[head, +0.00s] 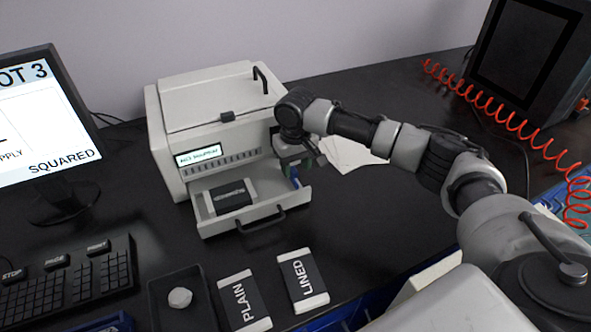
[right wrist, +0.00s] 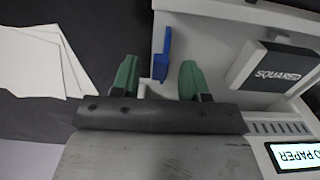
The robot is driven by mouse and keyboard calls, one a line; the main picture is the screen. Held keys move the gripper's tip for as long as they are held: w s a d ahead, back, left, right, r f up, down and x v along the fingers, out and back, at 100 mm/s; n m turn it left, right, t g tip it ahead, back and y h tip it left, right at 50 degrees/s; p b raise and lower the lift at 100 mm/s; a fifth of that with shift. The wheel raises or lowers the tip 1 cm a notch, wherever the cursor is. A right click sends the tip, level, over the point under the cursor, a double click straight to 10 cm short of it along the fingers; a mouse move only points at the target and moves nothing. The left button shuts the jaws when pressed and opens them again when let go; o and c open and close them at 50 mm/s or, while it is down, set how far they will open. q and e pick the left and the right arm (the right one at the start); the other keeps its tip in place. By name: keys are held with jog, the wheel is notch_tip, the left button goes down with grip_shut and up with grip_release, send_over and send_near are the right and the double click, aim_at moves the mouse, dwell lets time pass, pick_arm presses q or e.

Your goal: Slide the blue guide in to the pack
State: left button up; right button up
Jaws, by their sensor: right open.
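The open drawer (head: 262,213) of the white printer-like machine (head: 205,115) holds a dark pack with pale ends (head: 232,195). In the right wrist view the pack (right wrist: 275,66) reads SQUARED. The blue guide (right wrist: 162,54) stands upright near the drawer's side wall, apart from the pack. My right gripper (right wrist: 158,78) is open, its green fingertips on either side of the guide in the picture; contact cannot be told. In the head view the right gripper (head: 301,171) is over the drawer's right side, partly hidden by its wrist. My left gripper is out of view.
PLAIN (head: 244,301) and LINED (head: 303,280) packs lie in front of the drawer. A dark tray with a pale lump (head: 180,298) is beside them. Loose white sheets (head: 350,154) lie right of the machine. A monitor (head: 45,125) and keyboard (head: 68,280) stand at left.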

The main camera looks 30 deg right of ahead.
jog(key=shift+f, duration=0.9)
jog(key=shift+c, duration=0.2)
grip_shut()
